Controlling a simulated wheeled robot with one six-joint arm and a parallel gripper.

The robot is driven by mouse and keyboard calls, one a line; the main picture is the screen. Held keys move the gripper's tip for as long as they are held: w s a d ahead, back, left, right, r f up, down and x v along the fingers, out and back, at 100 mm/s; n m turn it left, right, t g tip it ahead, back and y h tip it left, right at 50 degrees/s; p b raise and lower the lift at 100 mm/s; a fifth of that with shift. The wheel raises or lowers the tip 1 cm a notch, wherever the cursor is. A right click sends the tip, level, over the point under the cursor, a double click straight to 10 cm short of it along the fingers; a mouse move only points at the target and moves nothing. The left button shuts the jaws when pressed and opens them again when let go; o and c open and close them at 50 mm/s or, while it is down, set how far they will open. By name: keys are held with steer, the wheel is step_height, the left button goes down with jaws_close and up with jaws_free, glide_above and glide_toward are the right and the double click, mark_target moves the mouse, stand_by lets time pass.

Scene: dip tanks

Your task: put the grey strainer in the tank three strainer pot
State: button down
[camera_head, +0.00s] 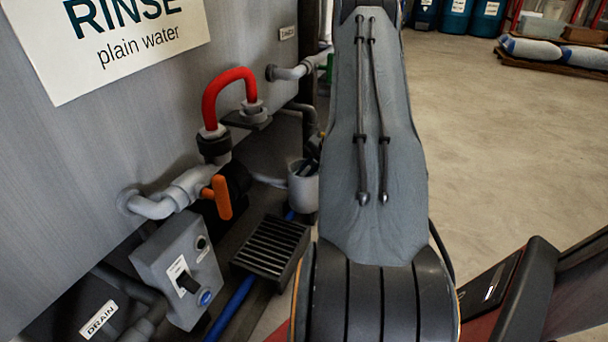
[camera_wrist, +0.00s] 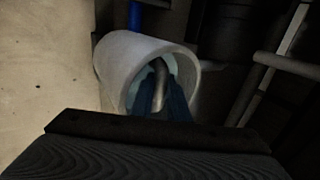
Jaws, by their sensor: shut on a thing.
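In the wrist view, a pale grey round pot (camera_wrist: 118,58) lies with its mouth toward the camera. The dark blue fingers of my gripper (camera_wrist: 159,102) reach to its mouth. They are shut on a curved grey handle, which I take to be that of the grey strainer (camera_wrist: 160,76). The handle sits within the outline of the pot's mouth; the strainer's body is hidden, so I cannot tell how deep it sits. In the head view, the pot (camera_head: 302,190) stands beside the pipes, partly behind my arm, and my gripper is mostly hidden there.
A red bent hose (camera_head: 228,88), an orange valve handle (camera_head: 221,197) and grey pipes stand left of the pot. A grey switch box (camera_head: 180,265) and a slatted black grate (camera_head: 272,247) are nearer. The tank wall (camera_head: 60,190) fills the left. Open floor (camera_head: 500,130) lies right.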

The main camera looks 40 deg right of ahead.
steer(key=shift+f, duration=0.15)
steer(key=c, duration=2)
jaws_free()
steer(key=shift+s+d+r+p, duration=0.1)
steer(key=shift+s+r+p, duration=0.15)
steer(key=shift+r, duration=0.3)
steer(key=p+v, duration=0.5)
steer(key=v, duration=0.6)
steer(key=shift+p, duration=0.35)
